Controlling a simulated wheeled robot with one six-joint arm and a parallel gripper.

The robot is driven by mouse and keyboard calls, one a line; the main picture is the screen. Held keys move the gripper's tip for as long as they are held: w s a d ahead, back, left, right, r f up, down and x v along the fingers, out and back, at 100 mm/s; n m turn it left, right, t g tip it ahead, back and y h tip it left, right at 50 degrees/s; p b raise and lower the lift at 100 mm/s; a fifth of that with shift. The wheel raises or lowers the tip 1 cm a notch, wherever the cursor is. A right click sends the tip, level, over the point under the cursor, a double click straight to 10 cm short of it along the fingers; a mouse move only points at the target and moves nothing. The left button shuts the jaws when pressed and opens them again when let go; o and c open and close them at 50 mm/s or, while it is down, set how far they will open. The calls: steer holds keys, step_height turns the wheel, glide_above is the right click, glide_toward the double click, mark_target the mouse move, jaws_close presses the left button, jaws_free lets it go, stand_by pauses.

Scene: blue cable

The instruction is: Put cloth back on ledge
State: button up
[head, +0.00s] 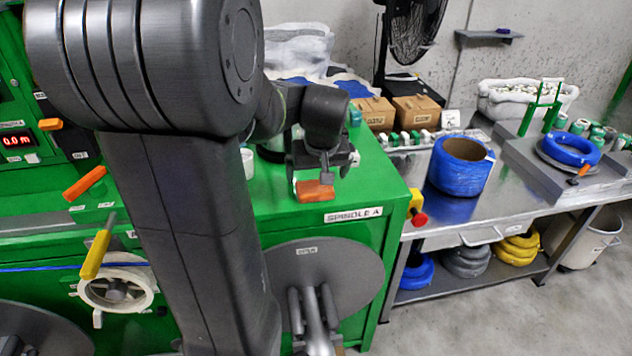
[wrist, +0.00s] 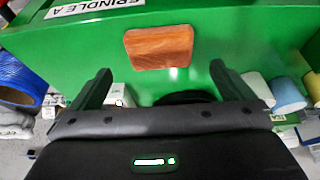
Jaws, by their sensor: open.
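A flat orange-brown piece with rounded corners, which looks like the folded cloth (head: 314,191), lies on the green machine top near its front edge, above the SPINDLE A label. It also shows in the wrist view (wrist: 158,47), whole and uncovered, with a wood-like streaked surface. My gripper (head: 322,172) is over the machine top, close to the cloth. In the wrist view my gripper (wrist: 158,88) has its fingers wide apart with nothing between them, and the cloth lies beyond the fingertips. A small grey ledge (head: 484,35) on the back wall holds a small purple item.
A white cup (head: 247,163) stands on the machine top, left of my gripper. Cardboard boxes (head: 415,112) and small bottles stand behind. The steel bench (head: 465,229) at right holds a blue cable coil (head: 461,166). A red-and-yellow stop button (head: 418,209) juts from the machine's right side.

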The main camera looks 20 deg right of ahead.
steer(key=v, duration=0.6)
steer(key=shift+r, duration=0.2)
